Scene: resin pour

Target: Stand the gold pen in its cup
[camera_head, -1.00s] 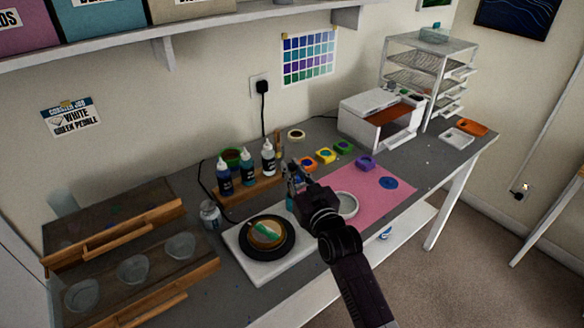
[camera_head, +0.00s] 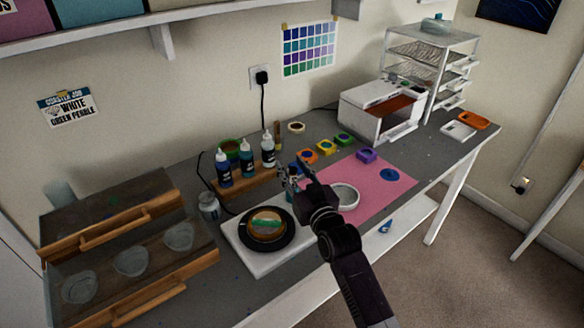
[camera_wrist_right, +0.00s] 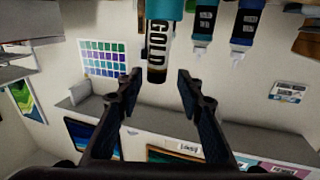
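The gold pen (camera_wrist_right: 157,58), a white tube with a dark "GOLD" label, shows in the wrist view, which is upside down. Its far end meets a teal part (camera_wrist_right: 164,9) at the top edge, seemingly its cup; the frame cuts this off, so how deep the pen sits cannot be told. My right gripper (camera_wrist_right: 159,80) is open, its fingertips apart on either side of the pen's near end, with gaps visible. In the head view my right gripper (camera_head: 299,174) is over the table beside the bottle rack and largely hides the pen and cup. My left gripper is out of view.
Dropper bottles (camera_head: 246,157) stand in a wooden rack (camera_head: 251,187) close left of the gripper. A black turntable (camera_head: 285,239) holds a green-topped round piece. A white round dish (camera_head: 346,196) lies on the pink mat (camera_head: 387,197), whose right part is mostly clear.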

